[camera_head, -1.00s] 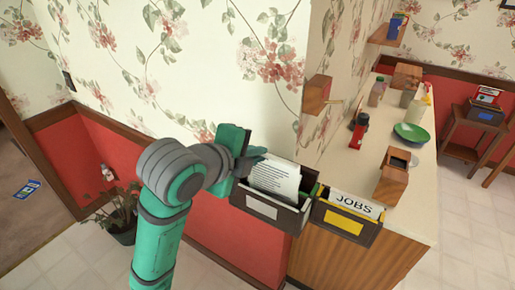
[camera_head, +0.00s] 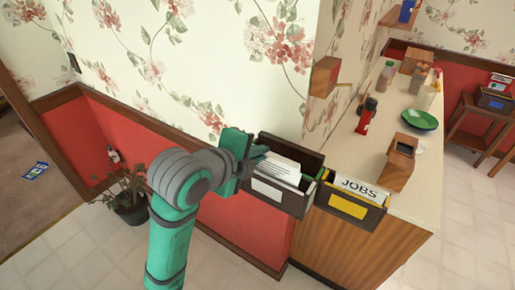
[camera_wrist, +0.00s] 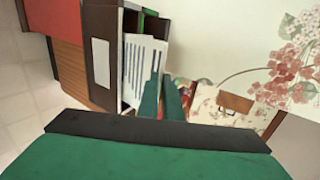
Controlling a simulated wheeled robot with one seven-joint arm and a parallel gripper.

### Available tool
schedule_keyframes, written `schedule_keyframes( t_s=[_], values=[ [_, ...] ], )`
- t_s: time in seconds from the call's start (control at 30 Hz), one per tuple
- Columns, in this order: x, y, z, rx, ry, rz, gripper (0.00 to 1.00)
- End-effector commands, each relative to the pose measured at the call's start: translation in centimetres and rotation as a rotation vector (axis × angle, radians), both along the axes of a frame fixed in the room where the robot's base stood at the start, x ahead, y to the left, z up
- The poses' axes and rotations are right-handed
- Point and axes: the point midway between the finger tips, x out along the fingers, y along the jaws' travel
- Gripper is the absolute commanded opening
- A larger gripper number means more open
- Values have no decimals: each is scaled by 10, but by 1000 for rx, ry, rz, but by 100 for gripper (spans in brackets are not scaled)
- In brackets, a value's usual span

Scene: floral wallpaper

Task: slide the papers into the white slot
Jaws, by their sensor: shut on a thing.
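The papers (camera_head: 280,171) are white sheets with printed lines. They sit partly down inside the dark box with a white label (camera_head: 287,203), their top part showing above its front rim. My gripper (camera_head: 258,154) is at the left end of this box, shut on the papers near their upper edge. In the wrist view the papers (camera_wrist: 140,66) lie inside the box, beside its white-labelled front (camera_wrist: 101,62), with my gripper's fingers (camera_wrist: 162,100) at their edge. The papers' lower part is hidden by the box front.
A matching box with a yellow label (camera_head: 347,207) adjoins on the right and holds a JOBS sheet (camera_head: 360,188). The wallpapered wall (camera_head: 230,60) is close behind. A counter (camera_head: 400,205) to the right carries a wooden box (camera_head: 398,164), a red bottle (camera_head: 366,117) and a green bowl (camera_head: 420,120).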

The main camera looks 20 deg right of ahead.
Motion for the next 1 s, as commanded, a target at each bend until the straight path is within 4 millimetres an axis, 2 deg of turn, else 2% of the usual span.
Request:
schedule_keyframes(
  t_s=[0.43,0.53,0.57,0.87,1.0],
  values=[
    [1,3,-3,0,-1,5,0],
    [1,4,-3,0,0,7,25],
    [1,4,-3,0,0,7,27],
    [0,4,-3,0,-1,5,27],
    [-5,11,3,-1,-2,6,27]
  ],
)
